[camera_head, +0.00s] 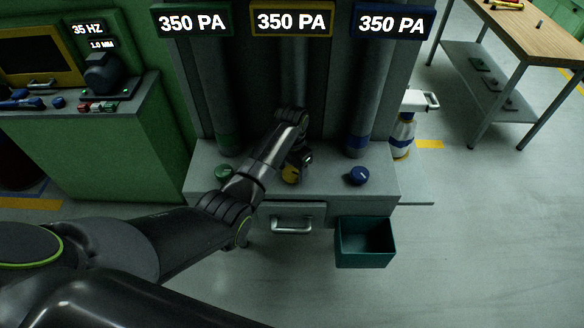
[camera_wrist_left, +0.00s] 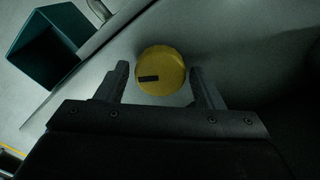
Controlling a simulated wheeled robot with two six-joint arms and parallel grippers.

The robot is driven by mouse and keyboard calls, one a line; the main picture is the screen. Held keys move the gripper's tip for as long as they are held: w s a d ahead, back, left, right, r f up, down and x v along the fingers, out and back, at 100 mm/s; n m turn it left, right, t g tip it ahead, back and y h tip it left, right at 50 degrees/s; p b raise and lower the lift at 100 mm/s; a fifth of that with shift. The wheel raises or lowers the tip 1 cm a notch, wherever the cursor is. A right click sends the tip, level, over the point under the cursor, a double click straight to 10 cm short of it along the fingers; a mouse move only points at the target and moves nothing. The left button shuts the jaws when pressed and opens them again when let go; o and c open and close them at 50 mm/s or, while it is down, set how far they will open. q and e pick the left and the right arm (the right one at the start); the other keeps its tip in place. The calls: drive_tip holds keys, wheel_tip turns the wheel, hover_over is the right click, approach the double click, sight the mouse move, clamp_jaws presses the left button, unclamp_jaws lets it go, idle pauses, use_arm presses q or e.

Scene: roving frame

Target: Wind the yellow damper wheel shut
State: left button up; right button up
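The yellow damper wheel (camera_head: 290,174) sits on the grey ledge, below the middle pipe and the yellow-framed 350 PA display (camera_head: 291,20). My left gripper (camera_head: 297,164) is over it and partly hides it. In the left wrist view the yellow wheel (camera_wrist_left: 161,72) shows as a round knob with a dark mark on its left side. The two fingers of my left gripper (camera_wrist_left: 160,85) stand apart on either side of the wheel, with a gap showing at each side. My right gripper is not in view.
A green knob (camera_head: 224,173) is to the left and a blue knob (camera_head: 359,176) to the right on the ledge (camera_head: 330,187). A drawer handle (camera_head: 291,226) and a teal bin (camera_head: 365,256) are on the front below. A spray bottle (camera_head: 403,135) stands at the right.

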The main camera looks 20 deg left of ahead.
use_arm(q)
drive_tip(key=c, duration=0.7)
drive_tip(key=n, duration=0.5)
drive_tip(key=shift+w+n, duration=0.1)
drive_tip(key=shift+n, duration=0.3)
drive_tip(key=n, duration=1.1)
drive_tip(key=shift+n, duration=0.4)
drive_tip(key=n, duration=0.6)
drive_tip(key=shift+a+n, duration=0.1)
drive_tip(key=shift+n, duration=0.2)
drive_tip(key=o, duration=1)
drive_tip(key=shift+c, duration=0.2)
